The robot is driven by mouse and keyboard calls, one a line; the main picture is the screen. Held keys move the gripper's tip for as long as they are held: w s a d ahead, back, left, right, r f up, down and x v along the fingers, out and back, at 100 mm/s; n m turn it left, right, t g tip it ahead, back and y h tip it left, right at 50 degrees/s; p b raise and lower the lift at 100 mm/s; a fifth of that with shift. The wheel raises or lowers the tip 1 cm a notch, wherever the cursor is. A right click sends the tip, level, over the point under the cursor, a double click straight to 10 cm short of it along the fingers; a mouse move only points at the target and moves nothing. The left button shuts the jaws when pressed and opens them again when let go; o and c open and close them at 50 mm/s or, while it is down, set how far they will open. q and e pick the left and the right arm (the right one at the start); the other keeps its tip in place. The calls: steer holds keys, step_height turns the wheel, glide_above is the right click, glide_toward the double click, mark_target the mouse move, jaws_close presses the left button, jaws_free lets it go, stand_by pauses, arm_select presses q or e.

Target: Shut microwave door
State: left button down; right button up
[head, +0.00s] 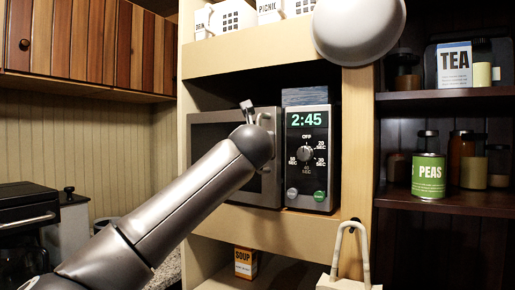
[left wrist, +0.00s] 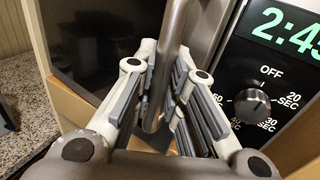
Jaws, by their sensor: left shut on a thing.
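The microwave (head: 308,158) sits in a cabinet bay, its black control panel on the right reading 2:45. Its dark door (head: 215,135), at the left of the panel, looks flush or nearly so; I cannot tell whether it is fully latched. In the left wrist view, the door's upright metal handle (left wrist: 174,40) runs between the fingers of my left gripper (left wrist: 160,95), which is shut on it. In the head view my own wrist hides most of the left gripper (head: 262,118) and the handle. My right gripper is not in view.
A white dome-shaped thing (head: 358,28) overhangs the upper right of the bay. A cream looped handle on a white block (head: 348,262) stands below it. A soup box (head: 246,262) is on the lower shelf. Cans and jars, including peas (head: 428,177), fill the right shelves.

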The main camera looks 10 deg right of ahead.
arm_select(q)
steer(key=shift+a+r, duration=0.15)
steer(key=shift+a, duration=0.05)
steer(key=c, duration=1.5)
jaws_free()
steer(key=shift+a, duration=0.1)
steer(key=shift+o, duration=0.2)
steer(key=shift+s, duration=0.1)
steer(key=v, duration=1.1)
steer(key=shift+s, duration=0.35)
